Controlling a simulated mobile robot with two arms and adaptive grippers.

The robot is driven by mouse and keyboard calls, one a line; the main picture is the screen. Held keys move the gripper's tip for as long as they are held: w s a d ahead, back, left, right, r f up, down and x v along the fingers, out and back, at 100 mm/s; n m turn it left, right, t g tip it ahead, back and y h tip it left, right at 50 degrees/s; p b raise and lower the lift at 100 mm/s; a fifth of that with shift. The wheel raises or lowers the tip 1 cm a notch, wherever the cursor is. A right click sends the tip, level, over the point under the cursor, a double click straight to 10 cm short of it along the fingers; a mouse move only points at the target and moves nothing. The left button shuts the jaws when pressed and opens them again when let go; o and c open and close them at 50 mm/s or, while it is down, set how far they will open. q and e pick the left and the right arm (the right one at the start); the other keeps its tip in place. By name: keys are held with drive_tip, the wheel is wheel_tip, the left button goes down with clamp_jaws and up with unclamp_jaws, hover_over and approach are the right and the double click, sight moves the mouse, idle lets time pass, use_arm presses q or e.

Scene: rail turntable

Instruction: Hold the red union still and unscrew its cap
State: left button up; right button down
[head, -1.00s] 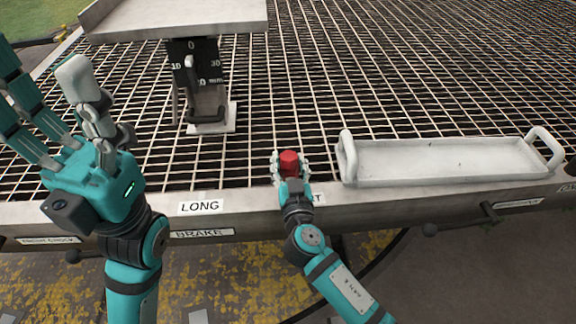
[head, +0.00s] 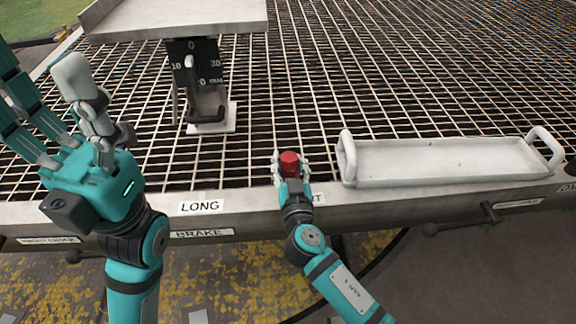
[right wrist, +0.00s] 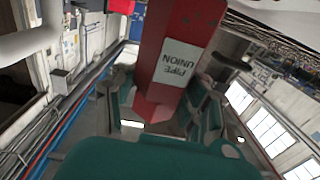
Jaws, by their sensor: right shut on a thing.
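The red pipe union (head: 289,161) stands upright at the front edge of the grating, with its red top showing. My right gripper (head: 290,170) is shut around it from the near side. In the right wrist view the red body (right wrist: 178,60) is large and close, with a white "PIPE UNION" label on one flat face. I cannot tell the cap apart from the body. My left gripper (head: 48,95) is raised at the left, fingers spread, open and empty, well apart from the union.
A white tray with two end handles (head: 445,163) rests on the grating (head: 330,80) right of the union. A stand with a millimetre scale (head: 195,65) and a pale plate (head: 180,18) is at the back left. The grating between stand and tray is clear.

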idle(0.4)
drive_tip(key=c, duration=0.6)
unclamp_jaws()
